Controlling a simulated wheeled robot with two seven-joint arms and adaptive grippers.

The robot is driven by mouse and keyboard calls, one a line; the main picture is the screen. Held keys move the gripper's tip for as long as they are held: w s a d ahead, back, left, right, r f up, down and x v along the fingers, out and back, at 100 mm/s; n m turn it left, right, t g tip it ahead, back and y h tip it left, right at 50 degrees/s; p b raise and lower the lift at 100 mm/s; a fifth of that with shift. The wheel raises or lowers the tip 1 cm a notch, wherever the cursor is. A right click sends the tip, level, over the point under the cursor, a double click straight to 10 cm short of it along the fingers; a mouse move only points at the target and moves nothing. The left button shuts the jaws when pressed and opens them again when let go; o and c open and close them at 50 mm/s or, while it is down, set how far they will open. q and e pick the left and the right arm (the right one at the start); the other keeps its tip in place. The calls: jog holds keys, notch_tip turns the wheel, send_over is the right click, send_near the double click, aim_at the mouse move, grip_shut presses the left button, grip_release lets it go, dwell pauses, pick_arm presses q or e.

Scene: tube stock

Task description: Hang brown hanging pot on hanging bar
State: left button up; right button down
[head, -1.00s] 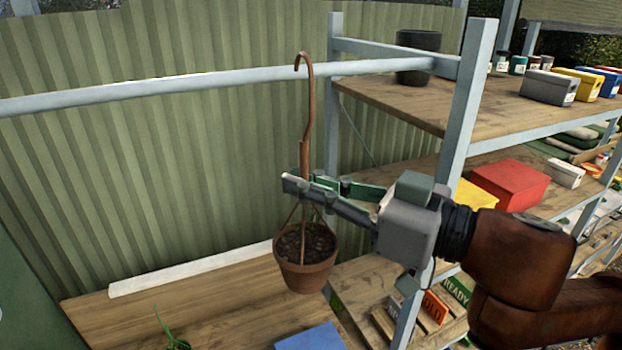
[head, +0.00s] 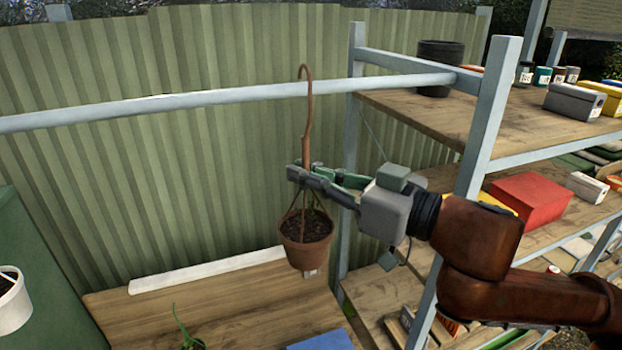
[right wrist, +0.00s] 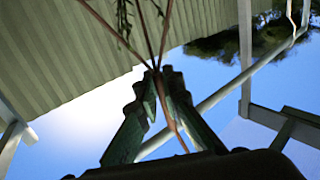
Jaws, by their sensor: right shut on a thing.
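The brown hanging pot (head: 305,245) is upright, filled with dark soil, and hangs from thin cords below a brown hook (head: 307,125). My right gripper (head: 303,174) is shut on the hook's lower stem, just above the cords. The pale hanging bar (head: 200,102) runs across the head view; the hook's curved top shows above it and its stem crosses in front. I cannot tell whether the hook touches the bar. In the right wrist view the fingers (right wrist: 158,82) close around the stem, with the bar (right wrist: 225,92) behind. My left gripper is not in view.
A shelf rack (head: 480,130) stands at the right, with a dark pot (head: 438,68) on top and a red box (head: 530,198) lower. A wooden bench (head: 230,290) lies below the pot. A white pot (head: 12,302) shows at the left edge.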

jog(key=shift+w+a+f+b, duration=0.25)
jog(key=shift+w+f, duration=0.15)
jog(key=shift+w, duration=0.45)
jog(key=shift+w+a+f+b, duration=0.2)
jog(key=shift+w+a+f, duration=0.15)
jog(key=shift+w, duration=0.5)
jog(key=shift+w+a+f+b, duration=0.25)
jog(key=shift+w+f, duration=0.15)
jog(key=shift+w, duration=0.45)
jog(key=c, duration=2)
grip_release()
